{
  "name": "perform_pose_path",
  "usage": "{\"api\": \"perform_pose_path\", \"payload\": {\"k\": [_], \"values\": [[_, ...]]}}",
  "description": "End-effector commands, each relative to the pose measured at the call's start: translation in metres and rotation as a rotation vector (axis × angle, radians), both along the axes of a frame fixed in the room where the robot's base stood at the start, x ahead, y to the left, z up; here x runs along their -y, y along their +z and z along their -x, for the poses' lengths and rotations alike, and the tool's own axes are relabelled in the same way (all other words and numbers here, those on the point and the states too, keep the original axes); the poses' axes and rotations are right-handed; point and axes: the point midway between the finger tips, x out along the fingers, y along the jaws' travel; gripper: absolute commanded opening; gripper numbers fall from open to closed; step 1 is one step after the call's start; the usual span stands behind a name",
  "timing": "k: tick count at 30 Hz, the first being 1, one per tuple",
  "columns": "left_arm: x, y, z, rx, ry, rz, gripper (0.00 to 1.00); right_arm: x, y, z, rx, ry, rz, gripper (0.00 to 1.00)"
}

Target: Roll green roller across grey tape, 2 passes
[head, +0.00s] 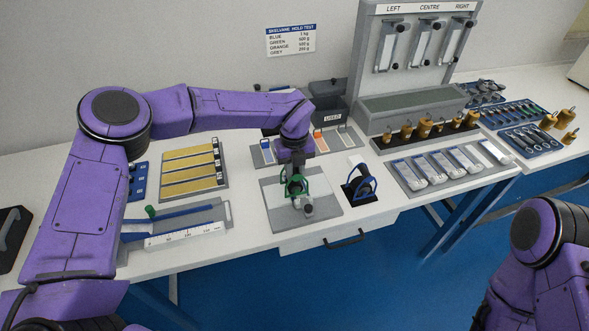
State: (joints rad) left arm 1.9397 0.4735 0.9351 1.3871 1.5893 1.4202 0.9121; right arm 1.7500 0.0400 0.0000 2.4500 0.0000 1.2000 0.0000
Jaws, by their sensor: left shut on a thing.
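The green roller (295,185) is on the pale test plate (277,211) near the middle of the table. My left gripper (295,170) reaches down from above and is shut on the roller's green frame. The wrist hides the top of the roller. Whether the roller touches the plate is hard to tell. The grey tape is too small to tell apart from the plate and the roller's dark parts. A small grey round piece (309,209) shows at the roller's front. My right arm shows at the lower right, but its gripper is outside the view.
A blue roller (362,184) stands on a black pad right of the plate. A tray of tan strips (191,172) and a white ruler (184,232) lie left.

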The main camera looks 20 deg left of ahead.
Motion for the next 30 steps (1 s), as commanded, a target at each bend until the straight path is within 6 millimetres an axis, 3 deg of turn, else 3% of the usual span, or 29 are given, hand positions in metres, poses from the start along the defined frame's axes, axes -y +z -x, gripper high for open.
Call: {"api": "perform_pose_path", "payload": {"k": [30], "values": [[0.0002,-0.0057,-0.0002,0.001,0.0,0.001,0.0,0.0,-0.0048,0.0,0.0,0.0,0.0,0.0]]}}
